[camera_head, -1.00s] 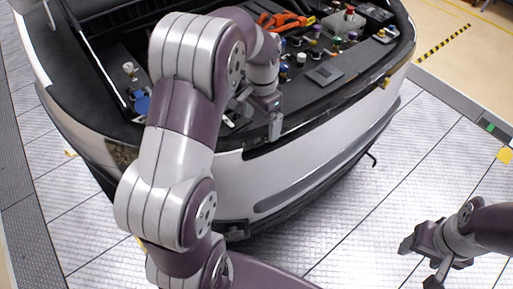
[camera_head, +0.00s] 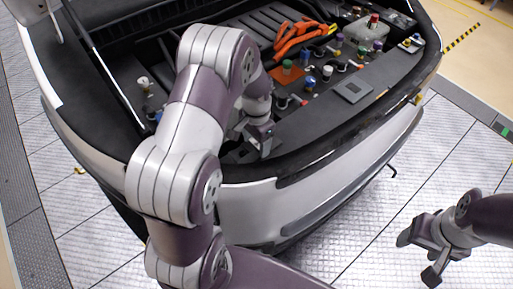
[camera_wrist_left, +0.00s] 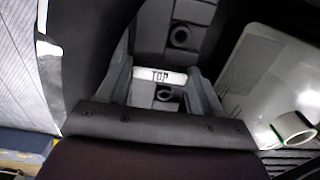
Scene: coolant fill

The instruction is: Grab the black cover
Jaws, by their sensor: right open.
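No part is marked as the black cover, so I cannot tell which it is. A dark flat square piece (camera_head: 353,91) lies on the black front panel, right of my left gripper, and a small dark cap (camera_head: 282,101) stands nearer to it. My left gripper (camera_head: 262,140) is low over the panel's front edge. In the left wrist view its two fingers (camera_wrist_left: 160,78) stand apart, with a pale strip marked "TOP" (camera_wrist_left: 160,76) between them and dark surfaces with round holes beyond. Contact is unclear. My right gripper (camera_head: 422,258) is open and empty over the floor.
Several coloured caps, among them a green one (camera_head: 287,67) and a blue one (camera_head: 327,72), stand behind the panel. Orange cables (camera_head: 297,37) lie further back. The white bumper (camera_head: 330,200) curves in front. The floor at right is clear.

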